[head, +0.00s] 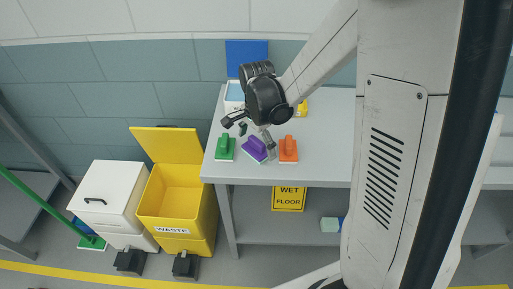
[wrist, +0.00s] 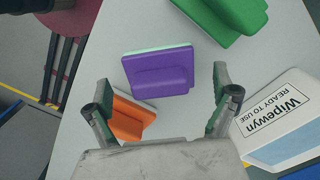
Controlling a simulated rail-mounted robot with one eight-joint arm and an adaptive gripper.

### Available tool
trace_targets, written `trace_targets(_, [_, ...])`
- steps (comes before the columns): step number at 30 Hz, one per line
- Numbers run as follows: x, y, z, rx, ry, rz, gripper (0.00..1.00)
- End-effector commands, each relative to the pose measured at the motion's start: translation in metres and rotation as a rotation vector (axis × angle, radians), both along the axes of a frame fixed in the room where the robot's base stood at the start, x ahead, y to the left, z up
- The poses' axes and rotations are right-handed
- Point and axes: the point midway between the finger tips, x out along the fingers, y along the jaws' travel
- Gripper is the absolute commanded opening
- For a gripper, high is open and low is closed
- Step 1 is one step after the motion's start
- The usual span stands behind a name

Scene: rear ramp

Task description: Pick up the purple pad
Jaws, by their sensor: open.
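The purple pad (head: 255,149) lies on the grey table between a green pad (head: 225,148) and an orange pad (head: 288,149). In the wrist view the purple pad (wrist: 159,73) shows its raised grip and a pale edge, beyond and between my fingertips. My gripper (head: 247,132) is open above the table, close over the purple pad in the head view. In the wrist view its two fingers (wrist: 162,85) stand apart with nothing held. The orange pad (wrist: 130,117) is partly hidden behind the left finger, and the green pad (wrist: 225,18) is at the top.
A white Wipewyn box (wrist: 287,115) stands close to the right finger in the wrist view. The table (head: 320,176) has its front edge just before the pads. A yellow waste bin (head: 176,205) with a raised lid and a white bin (head: 106,193) stand left of it.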

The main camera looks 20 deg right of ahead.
Motion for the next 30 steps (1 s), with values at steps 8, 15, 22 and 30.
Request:
trace_targets(8, [0.0,0.0,-0.019,0.0,0.0,0.001,0.94])
trace_targets(15, [0.0,0.0,-0.019,0.0,0.0,0.001,0.88])
trace_targets(22, [0.0,0.0,-0.019,0.0,0.0,0.001,0.58])
trace_targets(30, [0.0,0.0,-0.019,0.0,0.0,0.001,0.38])
